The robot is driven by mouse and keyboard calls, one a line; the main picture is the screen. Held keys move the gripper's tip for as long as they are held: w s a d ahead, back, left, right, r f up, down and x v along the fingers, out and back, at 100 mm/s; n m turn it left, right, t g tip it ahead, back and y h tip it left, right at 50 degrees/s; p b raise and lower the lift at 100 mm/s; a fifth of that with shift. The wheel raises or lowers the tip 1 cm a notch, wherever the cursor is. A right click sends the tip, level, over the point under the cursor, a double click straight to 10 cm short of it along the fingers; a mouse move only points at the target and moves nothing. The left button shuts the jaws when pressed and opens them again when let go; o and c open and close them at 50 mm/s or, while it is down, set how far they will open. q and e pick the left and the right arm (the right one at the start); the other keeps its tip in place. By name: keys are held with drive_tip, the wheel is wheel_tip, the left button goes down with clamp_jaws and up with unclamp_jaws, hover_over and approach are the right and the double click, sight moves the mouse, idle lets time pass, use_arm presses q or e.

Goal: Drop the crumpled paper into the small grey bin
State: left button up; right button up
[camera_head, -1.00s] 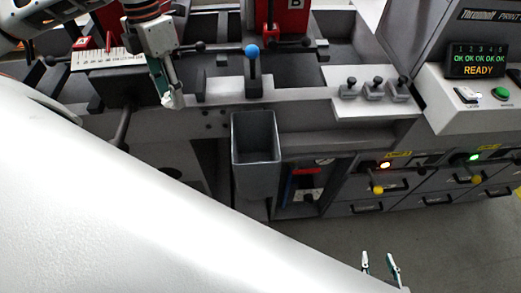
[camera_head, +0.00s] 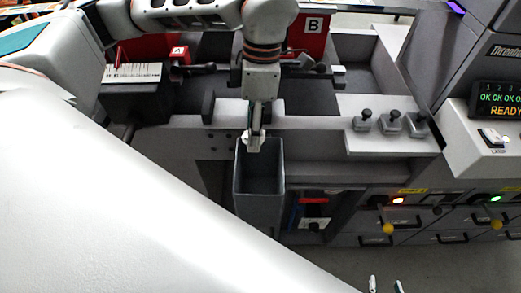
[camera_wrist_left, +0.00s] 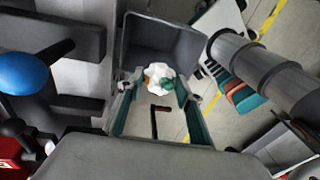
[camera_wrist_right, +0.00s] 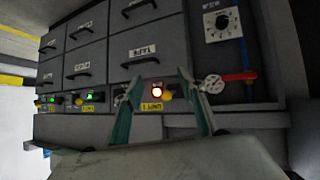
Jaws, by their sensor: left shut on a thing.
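My left gripper (camera_head: 256,137) is shut on the white crumpled paper (camera_head: 254,144), just over the back rim of the small grey bin (camera_head: 259,203). The bin hangs at the machine's front, its open top facing up. In the left wrist view the crumpled paper (camera_wrist_left: 160,76) sits between the fingertips, with small orange and green patches by it. The grey bin (camera_wrist_left: 172,38) shows behind it there. My right gripper (camera_head: 385,285) is low at the bottom edge of the head view. In the right wrist view its fingers (camera_wrist_right: 160,88) are apart and empty.
A shelf with several dark knobs (camera_head: 390,122) lies right of the bin. Drawers (camera_head: 450,238) with yellow knobs are below it. Red block B (camera_head: 309,33) stands behind my left arm. A blue knob (camera_wrist_left: 22,73) is close in the left wrist view.

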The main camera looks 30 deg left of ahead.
use_arm(q)
drive_tip(key=shift+f, duration=0.65)
drive_tip(key=shift+f+b, duration=0.3)
drive_tip(key=shift+b, duration=0.1)
drive_tip(key=shift+w+f, duration=0.1)
drive_tip(key=shift+f, duration=0.15)
use_arm(e)
drive_tip(key=shift+w+a+r+y, duration=0.3)
drive_tip(key=shift+w+a+r, duration=0.3)
drive_tip(key=shift+a, duration=0.2)
use_arm(q)
drive_tip(key=o, duration=0.8)
use_arm(e)
drive_tip(key=shift+d+f+t, duration=0.1)
drive_tip(key=shift+t, duration=0.2)
use_arm(q)
wheel_tip(320, 180, up, 12)
drive_tip(key=w, duration=0.2)
use_arm(e)
drive_tip(key=shift+d, duration=0.1)
